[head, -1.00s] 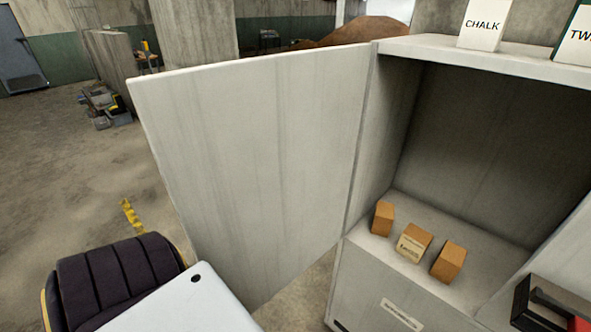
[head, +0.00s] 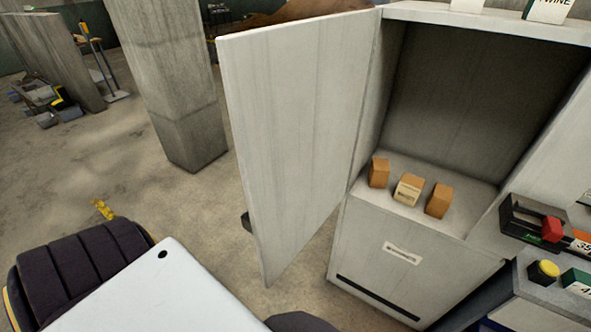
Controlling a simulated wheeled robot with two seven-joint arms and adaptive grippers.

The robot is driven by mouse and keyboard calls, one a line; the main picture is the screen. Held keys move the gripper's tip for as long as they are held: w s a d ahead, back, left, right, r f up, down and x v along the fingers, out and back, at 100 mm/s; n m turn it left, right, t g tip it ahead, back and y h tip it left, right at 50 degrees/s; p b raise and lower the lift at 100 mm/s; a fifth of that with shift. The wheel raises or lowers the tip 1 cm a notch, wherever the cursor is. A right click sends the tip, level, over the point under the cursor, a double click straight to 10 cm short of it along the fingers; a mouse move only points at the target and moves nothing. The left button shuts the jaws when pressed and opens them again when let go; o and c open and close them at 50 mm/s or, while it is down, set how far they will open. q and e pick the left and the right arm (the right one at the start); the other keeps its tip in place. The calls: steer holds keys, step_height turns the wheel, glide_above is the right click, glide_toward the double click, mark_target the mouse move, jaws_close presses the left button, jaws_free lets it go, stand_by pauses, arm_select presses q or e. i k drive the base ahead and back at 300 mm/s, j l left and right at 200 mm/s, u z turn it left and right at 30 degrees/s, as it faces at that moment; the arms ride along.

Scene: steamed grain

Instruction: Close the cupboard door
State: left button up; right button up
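The cupboard door (head: 298,125) is a pale grey panel standing wide open. It is hinged on the left side of the grey cupboard (head: 366,240), and its inner face is towards me. A small dark piece (head: 246,221) pokes out past the door's free edge; I cannot tell whether it is a handle or something else behind the door. The door's outer face is hidden. Neither gripper can be made out in the head view.
Three small brown boxes (head: 408,190) sit on the cupboard's floor, inside the opening. A concrete pillar (head: 165,75) stands beyond the door to the left. A holder with a red item (head: 540,222) and a yellow button (head: 546,270) are at the right. Bare floor lies left of the door.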

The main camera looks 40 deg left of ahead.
mark_target(294, 91)
steer(key=k+j, duration=0.1)
steer(key=j, duration=0.2)
steer(key=j+z, duration=0.1)
steer(key=j, duration=0.25)
steer(key=k+j, duration=0.15)
steer(key=j, duration=0.15)
steer(key=i+j+z, duration=0.1)
steer(key=j, duration=0.45)
steer(key=i+j+z, duration=0.15)
steer(key=j, duration=0.4)
steer(key=k, duration=0.05)
